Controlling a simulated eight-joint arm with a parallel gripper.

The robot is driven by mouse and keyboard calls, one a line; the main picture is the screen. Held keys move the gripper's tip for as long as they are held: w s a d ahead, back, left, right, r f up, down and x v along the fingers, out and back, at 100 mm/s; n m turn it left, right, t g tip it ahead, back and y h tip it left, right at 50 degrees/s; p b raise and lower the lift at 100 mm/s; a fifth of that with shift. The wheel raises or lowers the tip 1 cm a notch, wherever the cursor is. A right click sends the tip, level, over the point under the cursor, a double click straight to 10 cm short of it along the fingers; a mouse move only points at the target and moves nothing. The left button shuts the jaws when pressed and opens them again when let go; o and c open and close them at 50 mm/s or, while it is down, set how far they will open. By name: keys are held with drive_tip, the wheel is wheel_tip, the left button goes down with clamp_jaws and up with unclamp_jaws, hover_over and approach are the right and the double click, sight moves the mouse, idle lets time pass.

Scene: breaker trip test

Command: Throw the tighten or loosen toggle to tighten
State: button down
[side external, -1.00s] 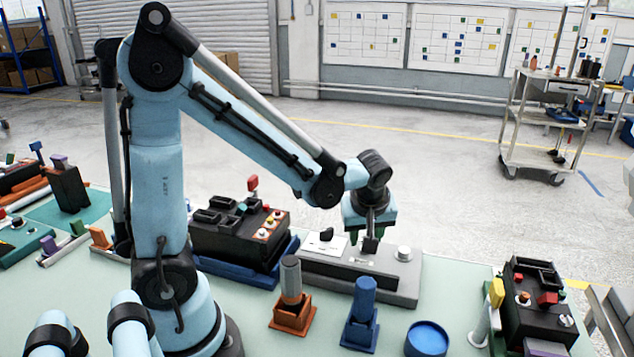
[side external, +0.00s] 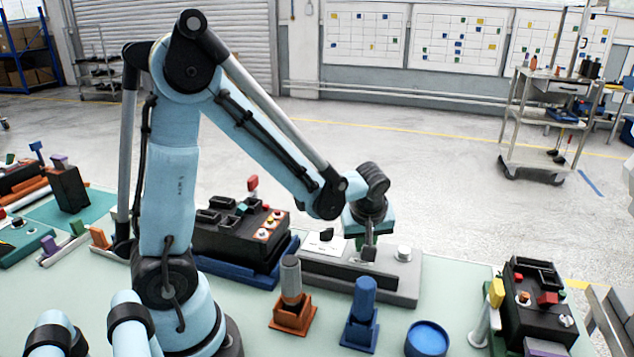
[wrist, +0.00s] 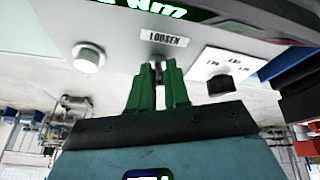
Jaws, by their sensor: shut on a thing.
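The grey test panel (side external: 400,290) stands on the bench, with the tighten or loosen toggle near its middle. My gripper (side external: 368,254) is low over the panel in the side view, and it hides the toggle there. In the wrist view my gripper (wrist: 158,75) has its green fingers shut on the small metallic toggle (wrist: 158,61). No TIGHTEN label is readable. The toggle's exact tilt cannot be told.
A silver round knob (side external: 403,253) and a black selector (side external: 326,235) on a white plate flank the toggle. A black control box (side external: 235,240) stands left of the panel. Orange (side external: 293,315) and blue (side external: 359,330) holders stand in front.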

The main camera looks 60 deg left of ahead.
drive_tip(key=shift+w, duration=0.15)
drive_tip(key=g+h, duration=0.1)
drive_tip(key=w+a+g+h, duration=0.1)
drive_tip(key=shift+r+g+h, duration=0.2)
drive_tip(key=shift+g+h, duration=0.2)
drive_tip(key=shift+w+a+g+h, duration=0.3)
drive_tip(key=shift+g+h, duration=0.5)
drive_tip(key=shift+w+a+g+h, duration=0.25)
drive_tip(key=shift+g+h, duration=0.55)
drive_tip(key=shift+f, duration=0.1)
drive_tip(key=c, duration=1.1)
unclamp_jaws()
drive_tip(key=shift+a, duration=0.1)
drive_tip(key=v, duration=1.2)
drive_tip(key=shift+w, duration=0.15)
